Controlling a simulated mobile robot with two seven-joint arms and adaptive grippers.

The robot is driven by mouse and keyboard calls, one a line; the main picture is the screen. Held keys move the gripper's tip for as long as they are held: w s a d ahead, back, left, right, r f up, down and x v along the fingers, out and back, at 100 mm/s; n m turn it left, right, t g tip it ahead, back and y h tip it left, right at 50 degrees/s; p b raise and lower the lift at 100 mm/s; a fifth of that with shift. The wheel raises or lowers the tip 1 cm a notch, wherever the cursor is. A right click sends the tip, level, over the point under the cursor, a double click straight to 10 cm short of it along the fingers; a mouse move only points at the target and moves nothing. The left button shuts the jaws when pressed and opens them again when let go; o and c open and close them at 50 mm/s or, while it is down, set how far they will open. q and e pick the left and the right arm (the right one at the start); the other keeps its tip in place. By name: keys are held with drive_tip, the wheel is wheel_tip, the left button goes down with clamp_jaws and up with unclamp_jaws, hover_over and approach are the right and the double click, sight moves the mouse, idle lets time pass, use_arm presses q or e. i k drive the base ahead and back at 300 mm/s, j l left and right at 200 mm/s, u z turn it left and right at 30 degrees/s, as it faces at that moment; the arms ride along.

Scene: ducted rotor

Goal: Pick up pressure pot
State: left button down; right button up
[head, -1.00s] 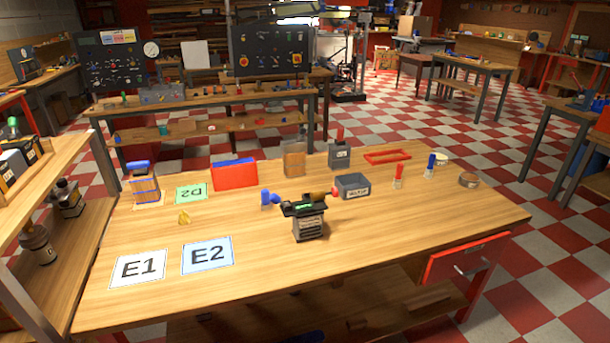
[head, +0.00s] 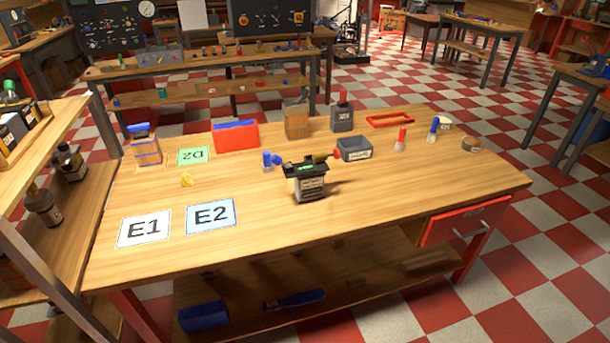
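No object in view is clearly labelled as the pressure pot. On the left rack's shelf stand a rounded dark pot-like vessel with a narrower top (head: 42,206) and, behind it, a dark canister-like item (head: 69,163); I cannot tell whether either is the pressure pot. On the workbench, a wooden, banded container with a blue top (head: 146,150) stands at the back left. A black device with a green display (head: 306,183) stands near the middle. Neither of my grippers is in view.
The workbench (head: 370,220) has cards E1 (head: 144,229), E2 (head: 212,216) and D2 (head: 194,156). A red-and-blue box (head: 236,137), wooden box (head: 297,122), grey bin (head: 354,149) and red frame (head: 389,121) are toward the back. Its front is mostly clear. A red drawer (head: 467,223) is front right.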

sight(309, 177)
drive_tip(key=i+l+z, duration=0.15)
drive_tip(key=i+l, duration=0.15)
drive_tip(key=i+l+z, duration=0.15)
drive_tip(key=i, duration=0.3)
drive_tip(key=i+l+z, duration=0.15)
drive_tip(key=i, duration=0.25)
drive_tip(key=l, duration=0.1)
